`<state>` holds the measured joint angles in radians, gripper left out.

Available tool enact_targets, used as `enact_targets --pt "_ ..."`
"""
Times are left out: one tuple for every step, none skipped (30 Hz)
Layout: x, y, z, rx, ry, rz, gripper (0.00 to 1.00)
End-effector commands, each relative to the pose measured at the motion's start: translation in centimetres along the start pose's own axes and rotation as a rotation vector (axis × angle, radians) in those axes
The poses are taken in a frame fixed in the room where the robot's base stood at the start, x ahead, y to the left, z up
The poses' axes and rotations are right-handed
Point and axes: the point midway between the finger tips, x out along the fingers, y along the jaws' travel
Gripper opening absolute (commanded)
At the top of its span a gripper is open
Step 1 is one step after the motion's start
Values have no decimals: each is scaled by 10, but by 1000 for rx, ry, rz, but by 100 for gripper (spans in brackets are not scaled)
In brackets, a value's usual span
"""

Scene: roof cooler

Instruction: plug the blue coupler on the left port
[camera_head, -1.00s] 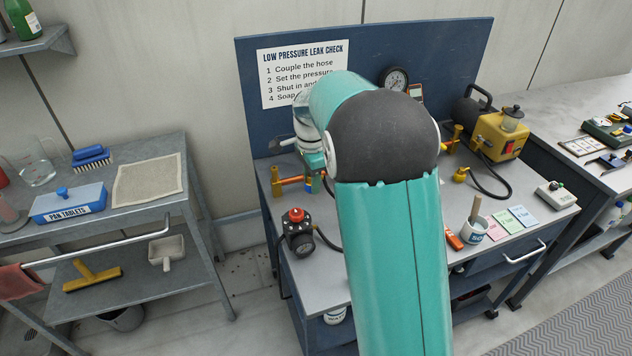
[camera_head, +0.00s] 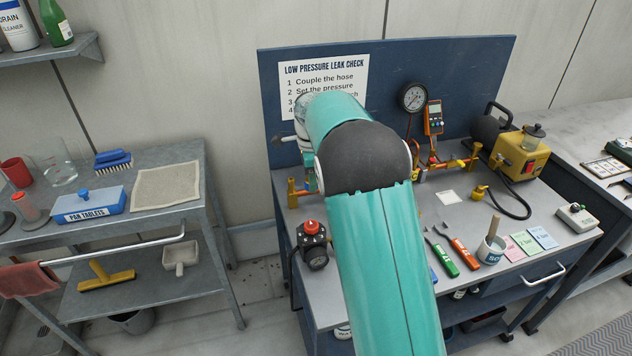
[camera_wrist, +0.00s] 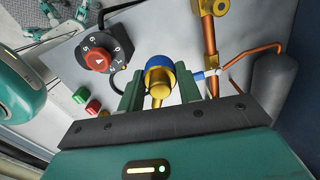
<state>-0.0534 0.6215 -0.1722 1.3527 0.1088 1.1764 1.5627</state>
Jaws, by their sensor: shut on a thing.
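The blue coupler (camera_wrist: 159,78), a brass piece with a blue band, is between the two green fingers of my gripper (camera_wrist: 160,88) in the wrist view. My gripper is shut on it. Copper and brass pipework (camera_wrist: 210,42) stands just right of the coupler, with a small white and blue piece beside it. The coupler looks apart from this pipework. In the head view, the left brass end of the pipework (camera_head: 292,192) shows beside my wrist. My arm hides the coupler and part of the pipework there. I cannot tell which opening is the left port.
A black regulator with a red knob (camera_head: 312,244) stands at the bench's front left; its dial also shows in the wrist view (camera_wrist: 97,55). A gauge (camera_head: 413,97), orange meter (camera_head: 434,118) and yellow pump (camera_head: 520,150) are at right. Several tools lie right of my arm.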

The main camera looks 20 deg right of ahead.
Motion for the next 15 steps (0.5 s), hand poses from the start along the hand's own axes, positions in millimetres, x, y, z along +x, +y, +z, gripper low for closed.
enact_targets --pt "1 -3 1 7 0 0 9" --pt "1 -4 2 11 1 0 9" --pt "0 -4 2 14 0 0 9" --pt "0 -5 2 15 0 -1 9" --pt "0 -5 3 15 0 -1 9" --pt "0 -5 3 16 0 -1 9" --pt "0 -5 3 16 0 -1 9" --pt "0 -5 3 15 0 -1 9" --pt "0 -5 3 15 0 -1 9" --pt "0 -5 3 15 0 -1 9" --pt "0 -5 3 15 0 -1 9" --pt "0 -5 3 16 0 -1 9" --pt "0 -6 3 18 0 -1 9" --pt "0 -7 4 20 0 -1 9" --pt "0 -9 5 26 1 -1 9"
